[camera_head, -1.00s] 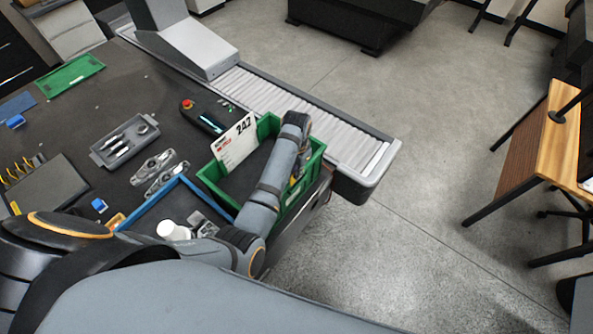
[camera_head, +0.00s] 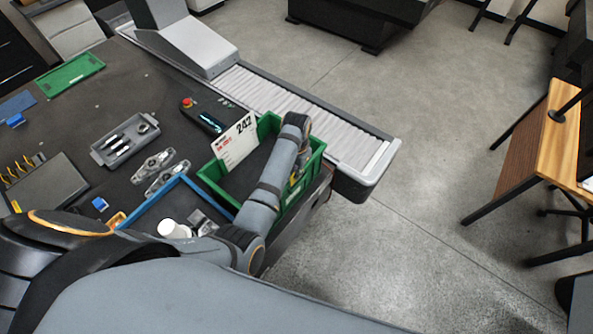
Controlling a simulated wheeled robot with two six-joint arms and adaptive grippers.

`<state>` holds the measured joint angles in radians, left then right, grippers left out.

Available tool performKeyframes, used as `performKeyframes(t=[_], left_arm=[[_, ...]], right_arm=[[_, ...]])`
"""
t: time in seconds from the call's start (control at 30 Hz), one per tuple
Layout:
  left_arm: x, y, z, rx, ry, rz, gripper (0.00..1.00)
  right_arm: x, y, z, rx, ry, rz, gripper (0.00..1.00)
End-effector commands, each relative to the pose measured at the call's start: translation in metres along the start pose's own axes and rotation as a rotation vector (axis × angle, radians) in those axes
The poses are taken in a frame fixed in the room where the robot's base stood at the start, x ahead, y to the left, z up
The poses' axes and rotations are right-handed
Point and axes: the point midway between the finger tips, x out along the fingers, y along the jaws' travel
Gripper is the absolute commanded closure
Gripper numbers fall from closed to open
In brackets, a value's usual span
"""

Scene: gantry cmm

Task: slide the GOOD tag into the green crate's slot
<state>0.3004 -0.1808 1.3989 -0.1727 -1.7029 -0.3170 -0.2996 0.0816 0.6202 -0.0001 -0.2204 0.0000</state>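The green crate (camera_head: 314,167) stands at the table's right end, beside the roller conveyor. A pale strip (camera_head: 293,197) shows on its near right outer wall. I cannot tell whether this is the slot. I cannot make out the GOOD tag. My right gripper is not in view.
A white card marked 242 (camera_head: 235,143) stands upright at the crate's left. A blue-edged tray (camera_head: 150,206) with a white bottle (camera_head: 173,229) lies nearer. A grey tool tray (camera_head: 103,153) and metal parts (camera_head: 152,166) lie left. The roller conveyor (camera_head: 290,108) runs behind.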

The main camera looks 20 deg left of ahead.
Motion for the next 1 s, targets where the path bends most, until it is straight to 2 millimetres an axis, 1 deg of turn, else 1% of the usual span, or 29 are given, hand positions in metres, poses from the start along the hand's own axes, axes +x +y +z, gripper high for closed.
performKeyframes(t=[0.27,0.6,1.0], left_arm=[[0.0006,-0.0001,0.0,0.0,0.0,0.0,1.0],[0.0077,-0.0003,-0.0004,0.0,0.001,0.0,1.0],[0.0081,-0.0002,-0.0003,0.0,0.001,0.0,1.0]], right_arm=[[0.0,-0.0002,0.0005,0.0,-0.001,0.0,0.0],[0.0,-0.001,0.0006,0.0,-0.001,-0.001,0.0],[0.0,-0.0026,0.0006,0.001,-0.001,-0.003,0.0]])
